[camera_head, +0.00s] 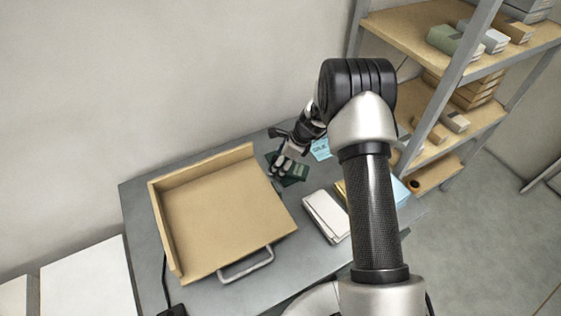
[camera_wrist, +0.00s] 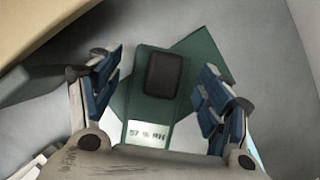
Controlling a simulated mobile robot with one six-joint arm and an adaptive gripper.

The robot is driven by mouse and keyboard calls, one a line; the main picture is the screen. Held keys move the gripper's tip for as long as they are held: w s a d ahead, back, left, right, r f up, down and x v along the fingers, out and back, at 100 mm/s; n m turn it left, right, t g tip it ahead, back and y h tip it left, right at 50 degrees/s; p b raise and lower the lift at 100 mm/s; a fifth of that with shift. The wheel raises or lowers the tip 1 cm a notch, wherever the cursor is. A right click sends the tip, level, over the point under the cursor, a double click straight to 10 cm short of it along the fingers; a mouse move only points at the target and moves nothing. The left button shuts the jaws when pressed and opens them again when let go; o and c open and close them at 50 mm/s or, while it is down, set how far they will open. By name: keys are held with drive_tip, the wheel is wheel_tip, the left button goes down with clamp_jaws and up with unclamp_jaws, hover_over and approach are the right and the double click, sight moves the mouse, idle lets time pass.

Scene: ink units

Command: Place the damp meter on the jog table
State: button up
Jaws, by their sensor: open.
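The damp meter, a dark green device with a black pad and a pale display reading "57 % RH", shows in the wrist view (camera_wrist: 150,112), between the fingers of my gripper (camera_wrist: 158,100). The fingers are open, one on each side of it, with gaps between.
A dark green flat piece (camera_wrist: 205,60) lies under the meter. A white paper stack (camera_head: 326,216) lies right of the jog table, and a blue card (camera_head: 321,149) lies near my gripper. A shelf (camera_head: 420,35) with boxes stands at the right.

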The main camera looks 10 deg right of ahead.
drive_tip(key=p+v, duration=0.3)
drive_tip(key=v, duration=0.9)
wheel_tip(320, 180, up, 12)
drive_tip(key=n, duration=0.5)
hover_over(294, 168)
drive_tip(key=s+a, duration=0.2)
drive_tip(key=s, duration=0.3)
drive_tip(key=s+a+r+n+h, duration=0.1)
drive_tip(key=s+r+n+h, duration=0.1)
drive_tip(key=s+r+n, duration=0.65)
drive_tip(key=s+r+n+t+h, duration=0.1)
drive_tip(key=s+r+n, duration=0.2)
drive_tip(key=s, duration=0.7)
drive_tip(key=s+d+r+n+t+h, duration=0.1)
drive_tip(key=s+r+n, duration=0.1)
drive_tip(key=s+n, duration=0.5)
drive_tip(key=s, duration=0.4)
drive_tip(key=shift+s+d+r, duration=0.15)
drive_tip(key=shift+d+r, duration=0.1)
drive_tip(key=shift+r, duration=0.15)
